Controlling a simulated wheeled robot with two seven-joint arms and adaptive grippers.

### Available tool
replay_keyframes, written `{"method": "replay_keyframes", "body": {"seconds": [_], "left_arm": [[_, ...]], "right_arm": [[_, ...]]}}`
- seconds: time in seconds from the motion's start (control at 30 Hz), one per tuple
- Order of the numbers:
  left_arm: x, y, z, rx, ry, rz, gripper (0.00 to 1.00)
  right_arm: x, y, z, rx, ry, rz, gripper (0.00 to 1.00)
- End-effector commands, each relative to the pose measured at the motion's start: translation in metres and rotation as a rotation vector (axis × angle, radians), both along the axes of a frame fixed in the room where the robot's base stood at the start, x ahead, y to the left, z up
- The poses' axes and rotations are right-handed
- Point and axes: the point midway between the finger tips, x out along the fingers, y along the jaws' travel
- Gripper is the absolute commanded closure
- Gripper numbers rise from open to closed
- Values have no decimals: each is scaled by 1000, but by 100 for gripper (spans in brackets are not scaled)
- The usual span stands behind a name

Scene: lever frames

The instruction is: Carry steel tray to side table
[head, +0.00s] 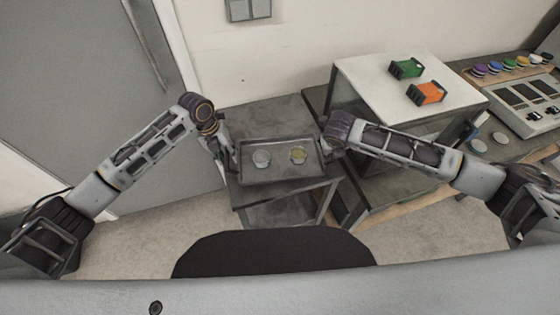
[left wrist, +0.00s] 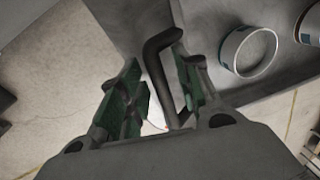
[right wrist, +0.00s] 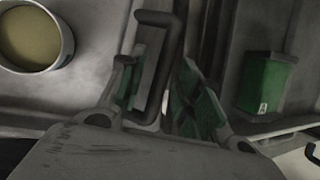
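The steel tray (head: 280,177) is grey and rectangular, over the top of a small grey side table (head: 262,192); I cannot tell whether it touches. It carries a tin with pale contents (head: 261,159) and a tin with yellowish contents (head: 298,156). My left gripper (head: 222,153) is at the tray's left end. In the left wrist view its green-padded fingers stand apart on either side of a dark handle (left wrist: 156,62). My right gripper (head: 325,143) is at the right end. In the right wrist view its fingers stand apart around the other handle (right wrist: 158,70).
Right of the tray, a raised pale-topped stand (head: 385,80) holds a green block (head: 406,68) and an orange block (head: 427,93). A control panel (head: 525,98) with coloured knobs is at the far right. A grey door (head: 70,80) stands left. Floor is open in front.

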Motion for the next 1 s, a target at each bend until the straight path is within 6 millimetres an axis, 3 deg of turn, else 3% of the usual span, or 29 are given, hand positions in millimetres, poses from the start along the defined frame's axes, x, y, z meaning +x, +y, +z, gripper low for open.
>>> {"method": "replay_keyframes", "body": {"seconds": [0.37,1.0], "left_arm": [[0,2,16,-1,-2,-1,66],[0,19,102,0,-1,0,66]], "right_arm": [[0,1,0,1,0,1,66],[0,1,0,1,0,2,66]]}}
